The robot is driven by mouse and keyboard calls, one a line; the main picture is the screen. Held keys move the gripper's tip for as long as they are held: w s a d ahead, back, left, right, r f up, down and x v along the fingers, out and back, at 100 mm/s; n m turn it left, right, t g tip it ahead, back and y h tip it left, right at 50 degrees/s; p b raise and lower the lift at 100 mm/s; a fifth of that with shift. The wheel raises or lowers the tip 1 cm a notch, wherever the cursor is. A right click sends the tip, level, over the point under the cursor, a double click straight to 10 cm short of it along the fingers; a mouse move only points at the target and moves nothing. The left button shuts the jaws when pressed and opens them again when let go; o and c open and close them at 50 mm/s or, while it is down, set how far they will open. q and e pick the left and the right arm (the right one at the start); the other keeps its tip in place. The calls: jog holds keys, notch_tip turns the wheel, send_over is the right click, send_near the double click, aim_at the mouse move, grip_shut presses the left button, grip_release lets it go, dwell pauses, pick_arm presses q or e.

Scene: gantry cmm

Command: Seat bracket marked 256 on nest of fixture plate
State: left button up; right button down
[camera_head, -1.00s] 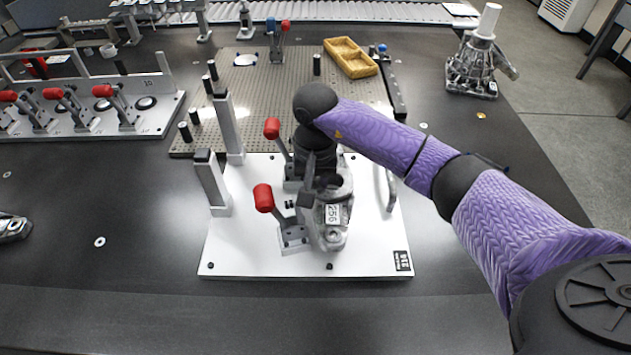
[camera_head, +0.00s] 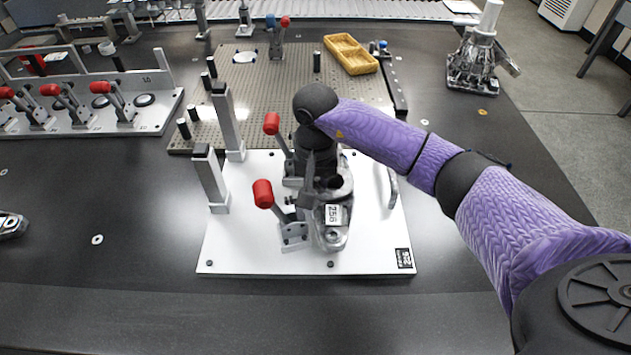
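The bracket marked 256 (camera_head: 333,226) is a grey metal part with a white label, over the middle of the white fixture plate (camera_head: 240,255). My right gripper (camera_head: 318,185) comes down on the bracket from above, with its dark fingers at the bracket's upper left part. The fingertips are partly hidden, so I cannot tell whether they grip it. The nest under the bracket is hidden, and I cannot tell whether the bracket is fully down in it. My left gripper is not in view.
Two red-handled toggle clamps (camera_head: 263,194) stand just left of the bracket, with grey posts (camera_head: 211,180) beyond them. A handle (camera_head: 392,187) is at the plate's right. Behind is a perforated plate (camera_head: 275,95) with a yellow tray (camera_head: 350,54). The front table strip is clear.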

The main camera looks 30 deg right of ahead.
aim_at(314, 181)
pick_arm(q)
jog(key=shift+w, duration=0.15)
pick_arm(e)
jog(key=shift+c, duration=2.4)
grip_release()
jog(key=shift+a+f, duration=0.1)
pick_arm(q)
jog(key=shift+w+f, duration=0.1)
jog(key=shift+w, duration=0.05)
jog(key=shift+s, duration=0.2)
pick_arm(e)
notch_tip(314, 181, up, 10)
jog(key=p, duration=0.3)
jog(key=shift+p, duration=0.35)
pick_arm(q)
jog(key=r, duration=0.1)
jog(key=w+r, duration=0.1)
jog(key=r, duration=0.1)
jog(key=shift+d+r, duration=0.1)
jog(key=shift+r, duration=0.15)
pick_arm(e)
jog(key=shift+w, duration=0.1)
